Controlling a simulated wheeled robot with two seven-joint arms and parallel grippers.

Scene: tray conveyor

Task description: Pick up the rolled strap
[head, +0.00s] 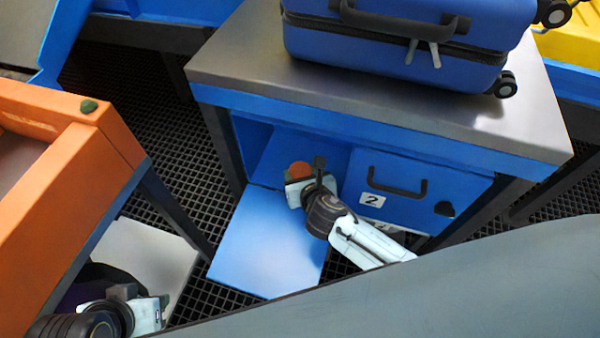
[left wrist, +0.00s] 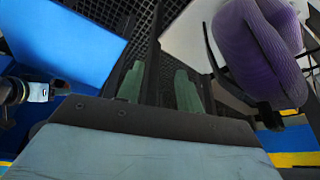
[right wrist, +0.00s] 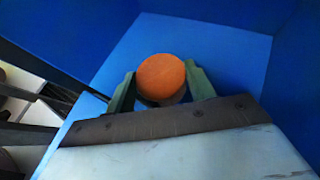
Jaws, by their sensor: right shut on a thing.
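The rolled strap (head: 299,170), a round orange roll, is at the mouth of the open left compartment of the blue cabinet. My right gripper (head: 307,185) is shut on it. In the right wrist view the strap (right wrist: 161,77) sits between the two green fingers of my right gripper (right wrist: 161,88), its round orange face showing and its lower part in shadow. My left gripper (head: 150,308) is low at the bottom left, beside the orange table. In the left wrist view its fingers (left wrist: 159,88) stand apart with nothing between them.
The compartment's blue door (head: 268,245) lies folded down. Beside it is a closed door (head: 412,200) marked 2. A blue suitcase (head: 390,55) stands on the metal top (head: 250,60). An orange-framed table (head: 75,170) is at left. A purple padded thing (left wrist: 255,50) lies near my left gripper.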

